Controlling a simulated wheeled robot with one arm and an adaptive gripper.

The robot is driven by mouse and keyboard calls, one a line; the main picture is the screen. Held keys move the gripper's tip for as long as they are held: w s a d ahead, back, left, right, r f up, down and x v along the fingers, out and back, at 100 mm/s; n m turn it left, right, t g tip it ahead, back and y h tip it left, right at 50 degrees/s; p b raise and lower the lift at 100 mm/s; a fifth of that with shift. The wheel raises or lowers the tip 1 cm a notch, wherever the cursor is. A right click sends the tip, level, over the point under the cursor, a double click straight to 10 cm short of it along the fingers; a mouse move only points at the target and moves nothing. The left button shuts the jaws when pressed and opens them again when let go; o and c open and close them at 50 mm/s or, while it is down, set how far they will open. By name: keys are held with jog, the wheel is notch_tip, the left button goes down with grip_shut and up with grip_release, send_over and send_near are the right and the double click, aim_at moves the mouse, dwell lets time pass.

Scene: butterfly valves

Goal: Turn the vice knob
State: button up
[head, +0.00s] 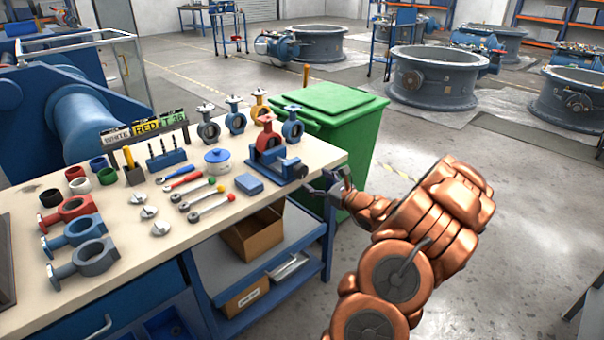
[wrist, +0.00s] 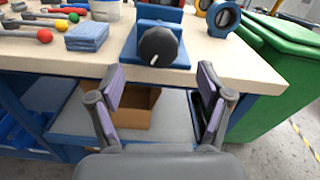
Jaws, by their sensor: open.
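The blue vice (head: 275,160) sits at the right front corner of the workbench, with a red butterfly valve (head: 268,135) standing in it. Its round black knob (wrist: 158,47) with a white pointer line faces me in the wrist view, and it also shows small at the vice's right end in the head view (head: 300,171). My gripper (wrist: 158,85) is open and empty. Its fingers point towards the bench, below and in front of the knob, one to each side. They look apart from the knob.
The workbench (head: 150,262) carries valve bodies, levers and a blue block (head: 249,184) left of the vice. A green bin (head: 335,125) stands close behind the bench's right end. A lower shelf holds a cardboard box (head: 252,234). The floor to the right is open.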

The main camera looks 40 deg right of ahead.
aim_at(304, 173)
jog(key=w, duration=0.6)
jog(key=shift+w+p, duration=0.3)
jog(key=shift+w, duration=0.1)
jog(key=shift+r, duration=0.1)
jog(key=c, duration=1.2)
